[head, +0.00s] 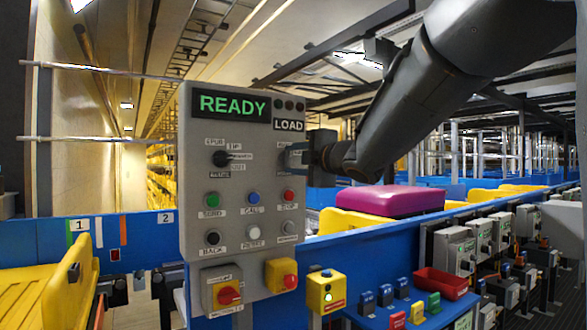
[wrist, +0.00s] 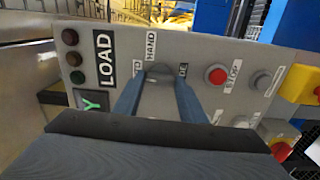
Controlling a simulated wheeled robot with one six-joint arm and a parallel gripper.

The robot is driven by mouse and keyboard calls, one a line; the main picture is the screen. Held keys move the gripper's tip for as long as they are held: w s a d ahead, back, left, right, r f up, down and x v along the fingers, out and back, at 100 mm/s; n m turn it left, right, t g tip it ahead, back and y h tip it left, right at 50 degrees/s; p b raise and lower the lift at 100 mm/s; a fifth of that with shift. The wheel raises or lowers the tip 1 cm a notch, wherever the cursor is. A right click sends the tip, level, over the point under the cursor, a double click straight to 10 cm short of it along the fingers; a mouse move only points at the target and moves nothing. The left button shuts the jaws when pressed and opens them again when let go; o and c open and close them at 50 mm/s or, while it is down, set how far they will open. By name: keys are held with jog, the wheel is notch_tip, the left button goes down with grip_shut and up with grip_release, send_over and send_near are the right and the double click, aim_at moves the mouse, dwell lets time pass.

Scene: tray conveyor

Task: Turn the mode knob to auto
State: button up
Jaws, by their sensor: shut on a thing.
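The grey control panel (head: 235,180) stands upright in front of me, with a green READY display (head: 232,104) and a LOAD label (head: 289,125). My gripper (head: 291,157) reaches in from the right to the panel's right side, under that label. In the wrist view my gripper (wrist: 158,80) has its two fingers shut on the mode knob (wrist: 159,69), one on each side. A HAND label (wrist: 151,46) shows beside the knob; the other labels are partly covered by the fingers. The AUTO marking and the knob's pointer cannot be read clearly.
A black selector knob (head: 221,158) is on the panel's left side. Green, blue and red buttons sit below, with a red stop button (head: 289,196) close under my gripper. A red rotary switch (head: 228,295) is lower down. A purple tray-like item (head: 390,200) lies behind on the conveyor.

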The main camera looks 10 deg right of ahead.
jog(key=shift+n, duration=0.3)
dwell(0.4)
jog(key=o, duration=1.1)
jog(key=shift+c, duration=0.2)
jog(key=v, duration=0.8)
jog(key=shift+b, duration=0.45)
jog(key=shift+w, duration=0.1)
